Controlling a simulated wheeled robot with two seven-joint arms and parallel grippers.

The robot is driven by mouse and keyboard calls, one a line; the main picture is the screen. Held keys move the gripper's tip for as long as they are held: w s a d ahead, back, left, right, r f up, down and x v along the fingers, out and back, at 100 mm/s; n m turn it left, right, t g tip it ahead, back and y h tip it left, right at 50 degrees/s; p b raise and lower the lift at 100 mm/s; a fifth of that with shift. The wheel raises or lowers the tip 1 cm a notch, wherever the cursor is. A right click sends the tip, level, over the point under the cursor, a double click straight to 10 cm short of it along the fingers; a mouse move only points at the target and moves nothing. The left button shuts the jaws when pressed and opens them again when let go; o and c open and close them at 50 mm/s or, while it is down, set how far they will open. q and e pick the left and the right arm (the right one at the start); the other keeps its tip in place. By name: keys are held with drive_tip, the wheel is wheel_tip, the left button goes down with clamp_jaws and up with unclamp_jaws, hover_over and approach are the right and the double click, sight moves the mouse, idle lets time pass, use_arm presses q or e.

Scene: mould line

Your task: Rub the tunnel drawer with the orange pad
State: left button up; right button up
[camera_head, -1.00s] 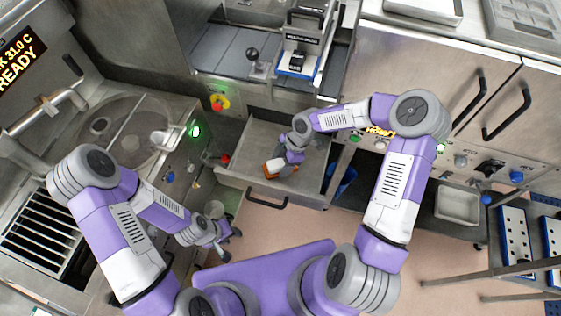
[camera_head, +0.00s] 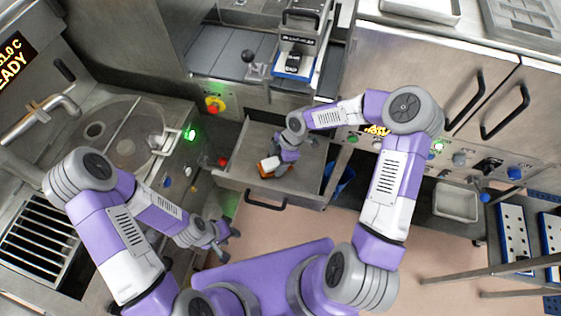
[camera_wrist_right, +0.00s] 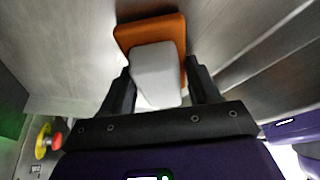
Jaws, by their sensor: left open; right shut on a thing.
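The tunnel drawer (camera_head: 234,172) is pulled open in the middle of the head view, an empty-looking steel tray with a dark handle on its front. My right gripper (camera_head: 277,163) is inside it, shut on the orange pad (camera_head: 266,170). In the right wrist view the orange pad (camera_wrist_right: 125,36) has a white grip block (camera_wrist_right: 156,72) between the fingers of my right gripper (camera_wrist_right: 158,82). Whether the pad touches the drawer floor is hard to tell. My left gripper (camera_head: 228,240) is open and empty, low and left of the drawer.
A red emergency button on a yellow plate (camera_head: 214,105) is above the drawer's left side. A round-lidded steel machine (camera_head: 120,125) stands at left. A blue bin (camera_head: 342,180) is right of the drawer. A steel sink tray (camera_head: 456,202) and a rack are further right.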

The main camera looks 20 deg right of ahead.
sight(268, 161)
drive_tip(key=shift+w+a, duration=0.25)
drive_tip(key=shift+a, duration=0.15)
drive_tip(key=shift+w+a+r, duration=0.1)
drive_tip(key=shift+a, duration=0.15)
drive_tip(key=shift+w+r+p, duration=0.1)
drive_tip(key=shift+r+p, duration=0.35)
drive_tip(key=shift+r, duration=0.5)
drive_tip(key=shift+s+r+p, duration=0.2)
drive_tip(key=shift+r+p, duration=0.7)
drive_tip(key=shift+r, duration=0.25)
drive_tip(key=shift+r+p, duration=1.35)
drive_tip(key=shift+r, duration=0.5)
